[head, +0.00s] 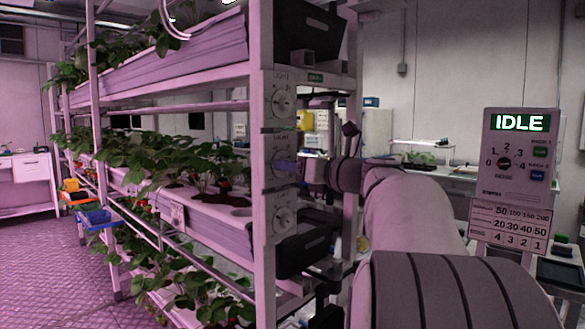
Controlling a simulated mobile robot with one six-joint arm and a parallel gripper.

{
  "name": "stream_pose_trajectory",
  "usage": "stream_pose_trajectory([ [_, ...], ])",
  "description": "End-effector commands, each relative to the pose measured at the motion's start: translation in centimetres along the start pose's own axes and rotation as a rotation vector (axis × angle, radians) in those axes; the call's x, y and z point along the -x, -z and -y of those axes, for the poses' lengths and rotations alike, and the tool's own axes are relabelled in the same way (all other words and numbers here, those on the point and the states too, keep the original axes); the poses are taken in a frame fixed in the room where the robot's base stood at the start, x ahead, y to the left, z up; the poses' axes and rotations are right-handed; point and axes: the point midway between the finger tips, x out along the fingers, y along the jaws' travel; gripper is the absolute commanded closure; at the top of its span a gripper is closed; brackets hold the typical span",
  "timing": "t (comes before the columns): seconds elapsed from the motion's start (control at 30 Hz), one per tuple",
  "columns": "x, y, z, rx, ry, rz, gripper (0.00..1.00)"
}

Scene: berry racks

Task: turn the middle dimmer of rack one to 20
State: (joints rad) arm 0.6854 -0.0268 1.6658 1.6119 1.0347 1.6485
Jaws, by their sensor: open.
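The middle dimmer (281,160) is a pale round dial on the grey end post of the berry rack (263,190), between an upper dimmer (283,100) and a lower dimmer (284,218). My gripper (298,168) points left at the height of the middle dimmer, just to its right and close to it. It is open, with nothing seen between its fingers. The fingertips are small and dim, and I cannot tell whether they touch the dial. The dimmer's pointer and scale are too small to read.
A control panel (520,150) at right reads IDLE, with a dial, a green and a blue button and a number chart below. Plant troughs (200,225) fill the rack. The floor at left is free.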

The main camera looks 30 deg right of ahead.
Motion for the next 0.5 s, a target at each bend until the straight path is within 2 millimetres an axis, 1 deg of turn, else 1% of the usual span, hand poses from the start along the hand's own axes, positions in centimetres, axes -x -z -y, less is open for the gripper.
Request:
stream_pose_trajectory([
  [0.1,0.02,0.00,0.00,0.000,0.000,0.000,0.51],
  [0.5,0.05,0.01,-0.01,0.000,0.000,0.000,0.84],
])
